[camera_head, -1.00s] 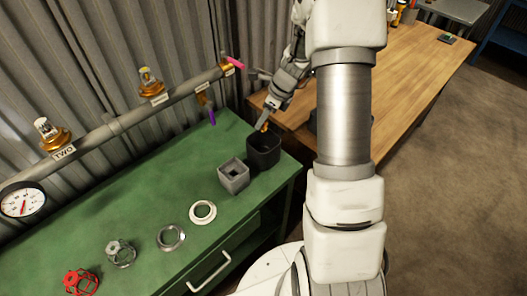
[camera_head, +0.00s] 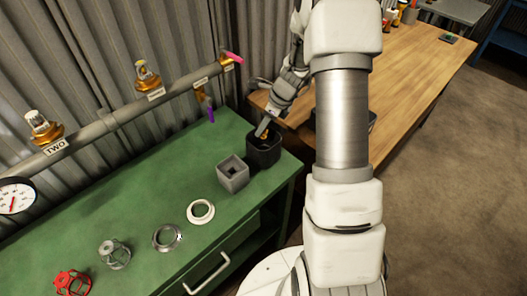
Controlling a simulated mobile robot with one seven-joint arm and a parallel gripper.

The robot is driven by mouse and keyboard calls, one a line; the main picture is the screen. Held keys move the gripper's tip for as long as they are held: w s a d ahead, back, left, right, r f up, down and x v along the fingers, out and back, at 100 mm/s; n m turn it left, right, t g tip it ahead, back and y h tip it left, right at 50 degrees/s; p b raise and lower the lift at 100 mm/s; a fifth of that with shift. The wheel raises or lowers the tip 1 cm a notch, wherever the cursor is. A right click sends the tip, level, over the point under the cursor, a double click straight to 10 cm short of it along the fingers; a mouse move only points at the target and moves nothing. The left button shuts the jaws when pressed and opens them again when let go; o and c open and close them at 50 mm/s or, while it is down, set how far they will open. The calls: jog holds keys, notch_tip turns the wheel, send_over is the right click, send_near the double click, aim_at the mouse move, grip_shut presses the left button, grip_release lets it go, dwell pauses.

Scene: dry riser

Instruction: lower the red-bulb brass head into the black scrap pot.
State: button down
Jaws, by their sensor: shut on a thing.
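The black scrap pot (camera_head: 265,154) stands at the far right corner of the green bench. My gripper (camera_head: 263,128) points down at the pot's mouth from above. It is shut on the brass head (camera_head: 265,134), of which only a small orange-brass bit shows. The head is at the level of the pot's opening, and its lower part is hidden by the rim. The red bulb cannot be made out at this size.
A grey square box (camera_head: 232,175) with a hole stands just left of the pot. A white ring (camera_head: 201,212), a grey ring (camera_head: 167,237) and grey and red cages (camera_head: 73,281) lie along the green bench (camera_head: 130,190). A pipe (camera_head: 120,120) with brass heads runs behind. A wooden table (camera_head: 415,75) stands right.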

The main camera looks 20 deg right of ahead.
aim_at(265, 132)
jog(key=shift+f+b, duration=1.6)
jog(key=shift+f, duration=0.75)
jog(key=shift+f+b, duration=1.85)
jog(key=shift+f, duration=0.65)
jog(key=shift+c, duration=2.1)
grip_release()
jog(key=shift+r, duration=0.1)
